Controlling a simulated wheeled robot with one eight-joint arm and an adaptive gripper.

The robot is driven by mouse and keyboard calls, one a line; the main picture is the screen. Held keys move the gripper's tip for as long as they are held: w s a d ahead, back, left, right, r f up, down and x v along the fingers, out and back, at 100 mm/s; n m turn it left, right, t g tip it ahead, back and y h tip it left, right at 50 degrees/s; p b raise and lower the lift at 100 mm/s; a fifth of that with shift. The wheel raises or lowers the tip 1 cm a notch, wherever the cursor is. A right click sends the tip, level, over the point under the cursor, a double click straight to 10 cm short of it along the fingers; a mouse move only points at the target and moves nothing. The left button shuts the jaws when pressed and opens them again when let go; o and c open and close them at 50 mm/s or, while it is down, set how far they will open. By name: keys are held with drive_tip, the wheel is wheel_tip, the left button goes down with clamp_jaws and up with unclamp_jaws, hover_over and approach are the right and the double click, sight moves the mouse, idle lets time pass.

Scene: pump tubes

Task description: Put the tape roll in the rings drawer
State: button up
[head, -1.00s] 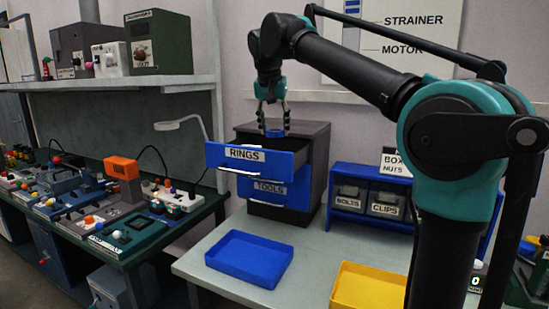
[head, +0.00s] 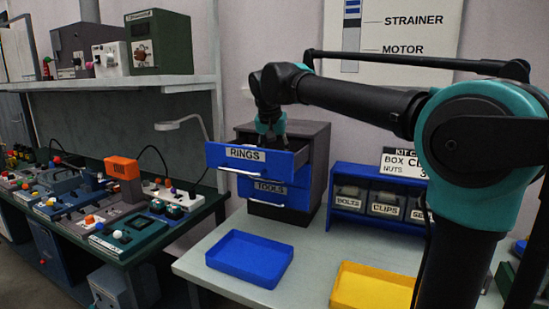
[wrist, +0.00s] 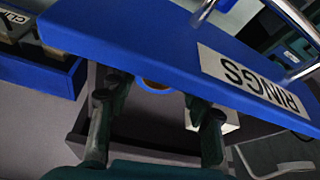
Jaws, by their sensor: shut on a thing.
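The rings drawer (head: 222,158) is pulled out at the top of a dark cabinet, its blue front labelled RINGS. My gripper (head: 271,137) is lowered behind that front, over the open drawer, and its fingertips are hidden in the head view. In the wrist view the drawer front (wrist: 140,40) crosses in front of my fingers. Part of the tape roll (wrist: 153,88), a blue ring with a brownish inside, shows between the two fingers, and my gripper is shut on it. The drawer front hides the rest of the roll. I cannot tell whether it touches the drawer floor.
The tools drawer (head: 255,199) is below, also partly out. A blue tray (head: 279,273) and a yellow tray (head: 341,303) lie on the table. A blue bin rack (head: 338,213) stands right of the cabinet. A white object (wrist: 228,121) shows beside one finger in the wrist view.

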drive_tip(key=shift+f, duration=0.1)
drive_tip(key=o, duration=1)
drive_tip(key=shift+o, duration=0.2)
drive_tip(key=v, duration=1.2)
